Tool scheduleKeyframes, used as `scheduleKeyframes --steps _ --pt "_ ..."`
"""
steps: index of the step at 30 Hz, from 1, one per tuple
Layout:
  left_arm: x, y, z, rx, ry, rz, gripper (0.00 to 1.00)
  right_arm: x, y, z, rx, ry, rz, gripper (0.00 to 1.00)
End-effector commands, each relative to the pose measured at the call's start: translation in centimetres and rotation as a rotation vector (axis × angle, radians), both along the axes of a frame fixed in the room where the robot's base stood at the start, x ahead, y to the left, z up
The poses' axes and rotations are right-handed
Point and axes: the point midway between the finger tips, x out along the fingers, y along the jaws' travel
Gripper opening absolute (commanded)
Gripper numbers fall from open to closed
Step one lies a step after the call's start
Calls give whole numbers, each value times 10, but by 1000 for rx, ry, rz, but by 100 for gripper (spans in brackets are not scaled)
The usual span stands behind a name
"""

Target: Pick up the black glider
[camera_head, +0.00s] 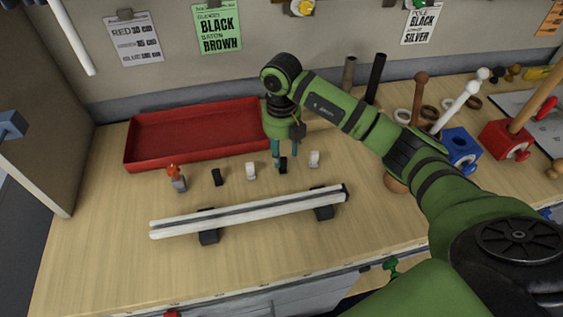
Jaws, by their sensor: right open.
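A small black block (217,177), which looks like a glider, stands on the table between an orange-and-grey piece and a white piece. A second small black block (283,166) stands further right, between two white ones (250,170) (314,158). I cannot tell which black block is the named glider. My right gripper (279,160) points down with its fingers open at the second black block and partly hides it. Whether the fingers touch it is unclear. My left gripper is not in view.
A red tray (190,158) lies behind the row. A long white rail (250,212) on black feet lies in front. An orange-and-grey piece (177,180) stands at the row's left end. Blue (460,143) and red (505,139) blocks with rods stand at right.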

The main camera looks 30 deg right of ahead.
Motion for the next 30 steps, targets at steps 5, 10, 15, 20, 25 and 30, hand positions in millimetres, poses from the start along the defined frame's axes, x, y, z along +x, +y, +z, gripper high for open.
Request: scheduleKeyframes --steps 5,10,15,20,25,30 --pt "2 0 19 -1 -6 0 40 -4 -3 -25 1 6 0 49" --pt "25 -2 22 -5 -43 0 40 -2 -3 -42 1 1 1 49" --pt "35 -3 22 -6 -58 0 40 -2 -3 -45 1 0 2 49" --pt "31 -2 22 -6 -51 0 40 -2 -3 -44 1 0 2 23" --pt "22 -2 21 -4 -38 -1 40 -2 -3 -44 1 0 2 5" --pt "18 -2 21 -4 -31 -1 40 -2 -3 -44 1 0 1 4"
